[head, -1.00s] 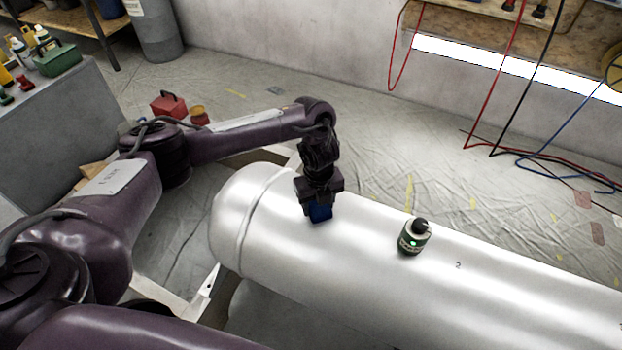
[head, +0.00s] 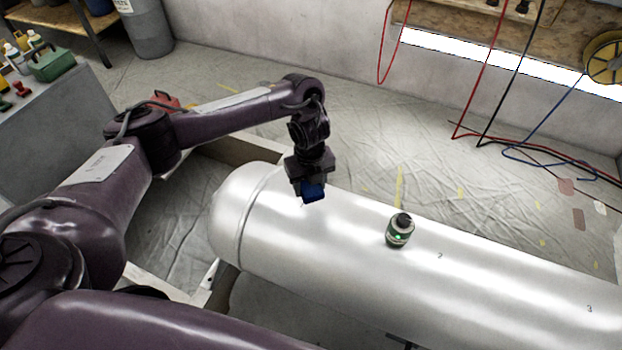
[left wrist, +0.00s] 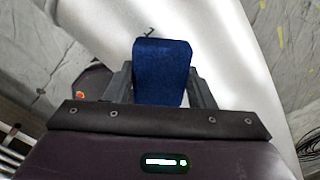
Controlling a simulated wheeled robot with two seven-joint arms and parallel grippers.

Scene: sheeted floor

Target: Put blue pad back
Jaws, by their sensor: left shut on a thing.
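The blue pad (head: 313,191) is held between the fingers of my left gripper (head: 311,181), which is shut on it. The pad also shows in the left wrist view (left wrist: 161,72), upright between the two dark fingers. It is over the left part of a large white cylinder (head: 340,255), near the ring seam by its rounded end. I cannot tell for sure whether the pad touches the cylinder. My right gripper is not in view.
A small green and white device with a black knob (head: 400,230) stands on top of the cylinder, right of my left gripper. A grey bench (head: 50,135) with bottles and a green toolbox (head: 52,64) is at the left. Hoses (head: 478,80) hang at the back right.

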